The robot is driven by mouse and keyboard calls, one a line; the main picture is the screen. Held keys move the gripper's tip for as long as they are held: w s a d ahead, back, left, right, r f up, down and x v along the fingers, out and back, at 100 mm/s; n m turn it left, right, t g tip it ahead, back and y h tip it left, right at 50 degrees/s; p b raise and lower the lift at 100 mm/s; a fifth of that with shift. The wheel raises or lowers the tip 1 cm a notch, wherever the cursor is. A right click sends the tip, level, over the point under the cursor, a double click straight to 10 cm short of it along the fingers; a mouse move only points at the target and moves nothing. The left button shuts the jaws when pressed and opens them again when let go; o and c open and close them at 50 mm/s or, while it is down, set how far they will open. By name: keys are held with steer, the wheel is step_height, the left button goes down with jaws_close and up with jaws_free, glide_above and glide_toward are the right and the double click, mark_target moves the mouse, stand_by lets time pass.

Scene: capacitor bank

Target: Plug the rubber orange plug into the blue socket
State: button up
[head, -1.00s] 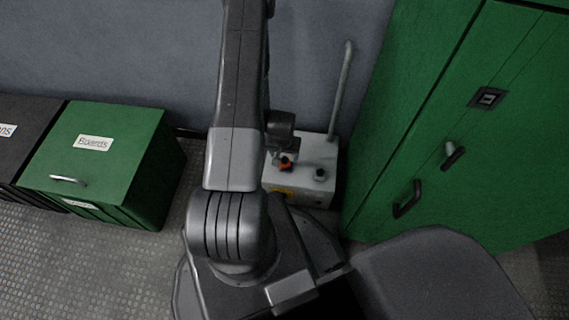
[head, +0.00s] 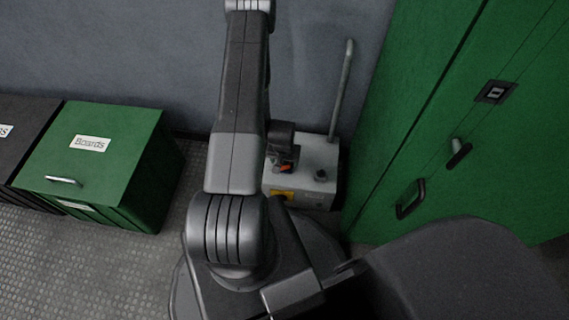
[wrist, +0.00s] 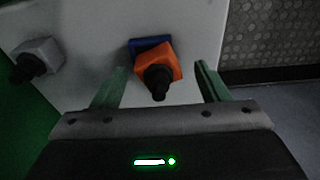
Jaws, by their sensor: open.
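The orange plug (wrist: 155,62) has a black cable end and sits at the blue socket (wrist: 150,43) on the light grey box, in the wrist view. The plug looks turned relative to the socket and covers most of it; I cannot tell how deep it sits. My gripper (wrist: 162,80) is open, with one green finger on each side of the plug and a gap to both.
The grey box (head: 316,155) stands on the floor by the wall, with a second dark-tipped connector (wrist: 33,62) and an upright pole (head: 342,90). A green cabinet (head: 450,110) is close on the right. A green "Boards" box (head: 120,128) stands at left.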

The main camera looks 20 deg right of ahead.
steer(key=c, duration=1.1)
steer(key=shift+o, duration=0.2)
step_height(320, 180, up, 28)
steer(key=p, duration=2.4)
steer(key=shift+p, duration=0.35)
